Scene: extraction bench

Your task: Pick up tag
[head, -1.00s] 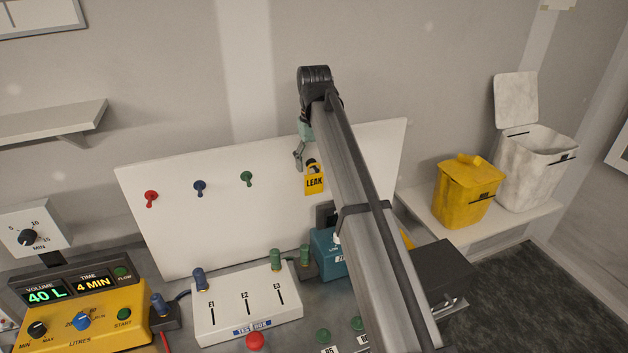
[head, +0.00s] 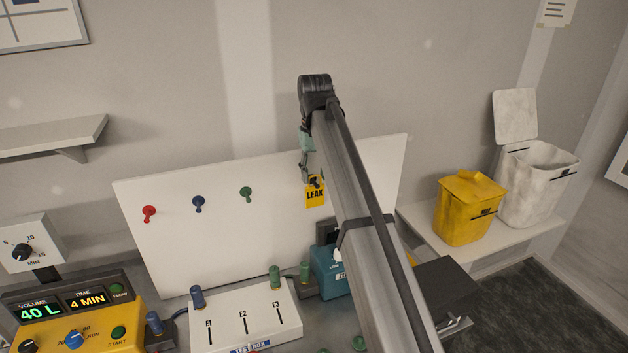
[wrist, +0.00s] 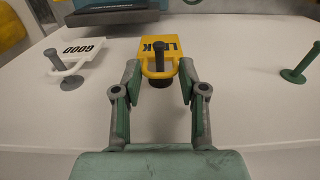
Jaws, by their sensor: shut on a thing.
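The yellow LEAK tag (head: 314,198) hangs at the right part of the white board in the head view. In the wrist view the tag (wrist: 150,47) shows its lettering and a yellow loop, which appears around a dark peg (wrist: 160,80).
A white GOOD tag (wrist: 80,55) hangs on a grey peg to the left in the wrist view. Red (head: 149,213), blue (head: 199,203) and green (head: 246,193) pegs stand on the board (head: 220,240). A test box (head: 246,318) and a yellow console (head: 75,335) stand below.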

